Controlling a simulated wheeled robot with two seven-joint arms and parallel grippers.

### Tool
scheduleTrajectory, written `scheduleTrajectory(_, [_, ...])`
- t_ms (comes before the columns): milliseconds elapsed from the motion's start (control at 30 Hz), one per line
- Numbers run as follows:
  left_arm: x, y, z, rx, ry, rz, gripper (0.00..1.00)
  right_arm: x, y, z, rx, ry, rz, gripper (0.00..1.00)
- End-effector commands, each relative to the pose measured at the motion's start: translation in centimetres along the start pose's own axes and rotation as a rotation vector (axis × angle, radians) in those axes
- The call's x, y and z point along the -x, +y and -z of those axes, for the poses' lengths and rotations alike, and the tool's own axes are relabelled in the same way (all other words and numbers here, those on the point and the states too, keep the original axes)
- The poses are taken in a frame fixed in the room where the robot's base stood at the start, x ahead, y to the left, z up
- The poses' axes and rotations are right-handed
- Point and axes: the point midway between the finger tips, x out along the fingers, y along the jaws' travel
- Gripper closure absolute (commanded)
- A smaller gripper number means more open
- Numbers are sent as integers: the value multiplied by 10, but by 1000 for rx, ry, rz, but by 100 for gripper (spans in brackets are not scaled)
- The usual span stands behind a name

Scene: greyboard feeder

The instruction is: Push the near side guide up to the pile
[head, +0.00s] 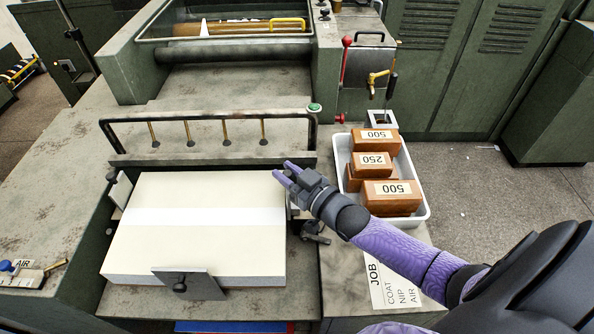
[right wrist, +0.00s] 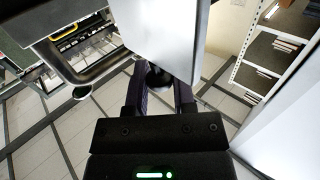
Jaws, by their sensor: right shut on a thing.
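The pile (head: 215,187) of pale board lies on the feeder table, with a whiter band across its top. My right gripper (head: 283,172) is at the pile's right edge, near its far corner. In the right wrist view its purple fingers (right wrist: 158,98) are shut around a dark round knob (right wrist: 158,76), in front of a light grey plate (right wrist: 160,35), which looks like a side guide. In the head view that guide is mostly hidden by the gripper; I cannot tell its gap to the pile. My left gripper is not in view.
A grey plate with a black knob (head: 188,284) stands at the pile's front edge. Another guide plate (head: 121,190) is at its left. A dark bar (head: 207,117) runs behind the pile. A white tray (head: 425,213) of brown packets stands right, above a JOB card (head: 390,285).

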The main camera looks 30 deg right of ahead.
Motion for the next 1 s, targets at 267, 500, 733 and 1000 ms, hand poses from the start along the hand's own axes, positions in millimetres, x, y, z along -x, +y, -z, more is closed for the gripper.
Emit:
scheduleTrajectory(267, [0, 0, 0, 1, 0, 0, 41, 0, -2, 0, -2, 1, 4, 45])
scheduleTrajectory(500, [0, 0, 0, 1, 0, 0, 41, 0, -1, 0, -1, 2, 3, 37])
scheduleTrajectory(733, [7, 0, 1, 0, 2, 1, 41, 20, -1, 1, -2, -1, 3, 37])
scheduleTrajectory(1000, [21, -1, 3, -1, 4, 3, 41, 79, -1, 1, -2, -2, 4, 37])
